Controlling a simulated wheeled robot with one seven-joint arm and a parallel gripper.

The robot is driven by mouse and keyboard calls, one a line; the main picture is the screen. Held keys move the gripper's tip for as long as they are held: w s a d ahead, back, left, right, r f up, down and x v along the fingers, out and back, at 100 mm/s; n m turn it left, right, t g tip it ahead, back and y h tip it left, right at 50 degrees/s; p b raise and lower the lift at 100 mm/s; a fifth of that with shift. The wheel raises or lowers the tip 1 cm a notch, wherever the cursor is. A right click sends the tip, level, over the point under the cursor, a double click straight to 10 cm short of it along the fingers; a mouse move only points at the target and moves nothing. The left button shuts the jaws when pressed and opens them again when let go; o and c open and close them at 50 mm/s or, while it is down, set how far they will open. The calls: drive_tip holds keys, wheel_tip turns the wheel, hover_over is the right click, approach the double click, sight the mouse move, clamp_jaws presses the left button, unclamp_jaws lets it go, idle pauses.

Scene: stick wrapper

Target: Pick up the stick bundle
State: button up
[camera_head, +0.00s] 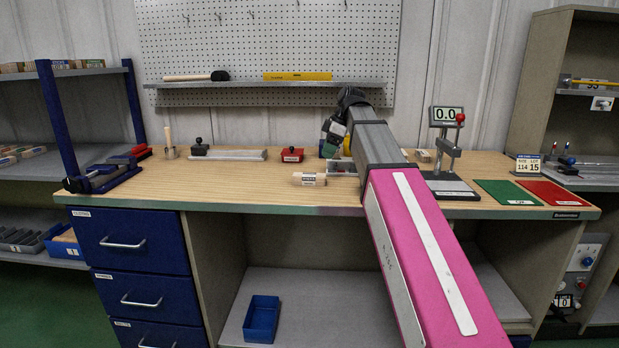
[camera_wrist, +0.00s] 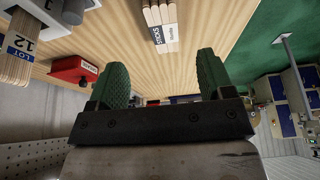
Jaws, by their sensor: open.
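A pale wooden stick bundle (camera_head: 309,180) with a white label lies near the front of the bench, left of my arm. In the wrist view the bundle (camera_wrist: 160,24) shows at the top middle, its label reading as sticks and its upper part cut off by the frame. My gripper (camera_wrist: 163,72) has two green fingers spread apart with nothing between them. The bundle lies apart from the fingers, in line with the gap between them. In the head view my gripper (camera_head: 334,136) is partly hidden by my arm, above the back of the bench.
A scale stand (camera_head: 447,150) and green mat (camera_head: 507,192) are farther right. The bench left of the bundle (camera_head: 225,178) is clear.

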sight(316, 175)
drive_tip(key=x, duration=1)
drive_tip(key=shift+s+a+f, duration=0.1)
drive_tip(key=shift+s+f, duration=0.05)
drive_tip(key=shift+f, duration=0.05)
drive_tip(key=c, duration=1)
